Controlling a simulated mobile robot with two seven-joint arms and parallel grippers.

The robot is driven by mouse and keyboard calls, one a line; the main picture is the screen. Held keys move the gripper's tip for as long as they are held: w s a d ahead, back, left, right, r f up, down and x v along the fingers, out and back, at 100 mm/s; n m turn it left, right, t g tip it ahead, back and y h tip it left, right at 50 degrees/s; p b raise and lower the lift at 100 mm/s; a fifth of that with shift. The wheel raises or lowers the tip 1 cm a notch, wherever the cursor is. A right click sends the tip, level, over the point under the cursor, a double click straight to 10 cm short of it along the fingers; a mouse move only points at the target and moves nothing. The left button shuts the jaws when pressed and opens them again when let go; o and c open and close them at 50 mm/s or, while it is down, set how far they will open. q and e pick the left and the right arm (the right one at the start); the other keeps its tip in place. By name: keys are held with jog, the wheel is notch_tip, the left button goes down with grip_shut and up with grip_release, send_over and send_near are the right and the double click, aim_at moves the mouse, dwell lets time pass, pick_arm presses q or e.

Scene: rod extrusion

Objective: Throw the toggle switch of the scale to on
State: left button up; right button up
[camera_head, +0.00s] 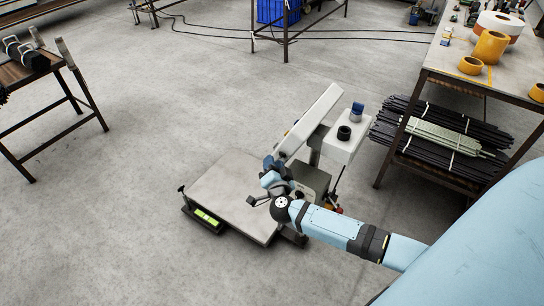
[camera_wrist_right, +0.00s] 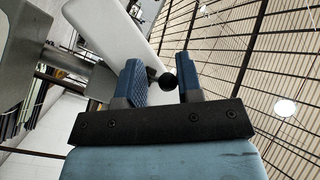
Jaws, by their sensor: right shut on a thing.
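The scale stands on the floor in the middle of the head view, with a flat grey platform (camera_head: 228,195) and a long white beam housing (camera_head: 312,120). The housing also shows in the right wrist view (camera_wrist_right: 108,32). My right gripper (camera_head: 274,165) is at the lower end of this housing, above the platform's edge. In the right wrist view its blue fingers (camera_wrist_right: 162,84) are close about a small black ball knob (camera_wrist_right: 167,81), which looks like the toggle switch's end. The switch's stem is hidden. My left gripper is not in view.
A green level (camera_head: 206,217) sits at the platform's front edge. A white shelf with a black round part (camera_head: 344,132) is beside the beam. A workbench (camera_head: 450,62) with tape rolls and dark rods stands right, a rack (camera_head: 40,75) left. The floor between is clear.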

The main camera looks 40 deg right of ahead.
jog(key=shift+s+d+r+n+t+y+p, duration=0.15)
jog(key=shift+s+r+n+t+y+p, duration=0.15)
jog(key=shift+n+y, duration=0.35)
jog(key=shift+f+n+y, duration=0.1)
jog(key=shift+n+y, duration=0.25)
jog(key=shift+y, duration=0.3)
jog(key=y, duration=0.1)
jog(key=n, duration=0.1)
jog(key=t+y, duration=0.1)
jog(key=shift+s+d+f+n+y, duration=0.2)
jog(key=shift+s+d+n+y, duration=0.05)
jog(key=shift+n+y, duration=0.05)
pick_arm(q)
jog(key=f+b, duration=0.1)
jog(key=b, duration=0.2)
pick_arm(e)
jog(key=n+y, duration=0.2)
jog(key=y, duration=0.1)
jog(key=n+y, duration=0.1)
jog(key=shift+s+d+r+y, duration=0.1)
jog(key=shift+s+d+y, duration=0.2)
jog(key=shift+y, duration=0.1)
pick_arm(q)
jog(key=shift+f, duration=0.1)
pick_arm(e)
jog(key=shift+r, duration=0.1)
jog(key=shift+w, duration=0.1)
